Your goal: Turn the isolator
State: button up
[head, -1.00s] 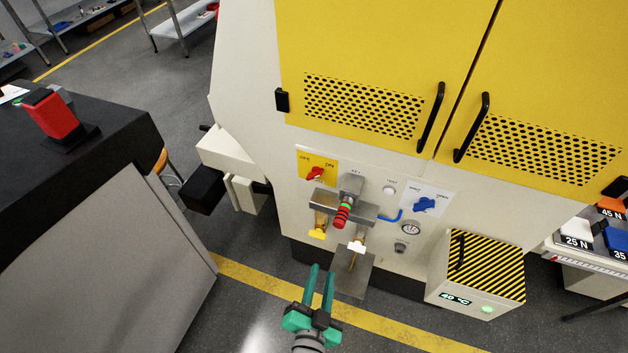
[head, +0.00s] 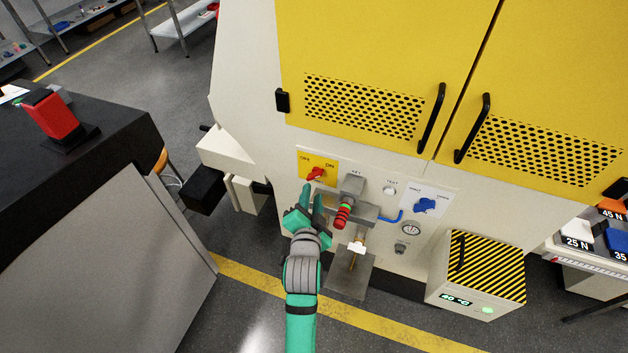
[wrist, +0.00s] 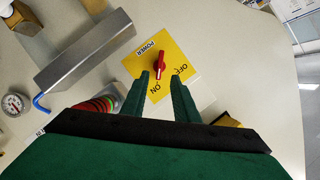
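The isolator is a red rotary handle (head: 316,173) on a yellow plate (head: 330,165) at the upper left of the machine's panel. The plate carries OFF and ON marks. In the wrist view the red handle (wrist: 160,64) lies just beyond the fingertips, with POWER printed beside it. My gripper (head: 312,189) is just below the plate in the head view. In the wrist view its two green fingers (wrist: 160,80) are apart with nothing between them. I cannot tell whether a fingertip touches the handle.
A grey metal bar (wrist: 85,60) stands out from the panel close to my fingers. A red-and-green striped part (head: 343,214) hangs beside my gripper. A blue knob (head: 425,206) and a gauge (head: 411,229) sit further right. A striped box (head: 480,268) stands at the lower right.

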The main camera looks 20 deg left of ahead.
aim_at(314, 178)
jog(key=x, duration=0.8)
jog(key=shift+d, duration=0.1)
grip_shut()
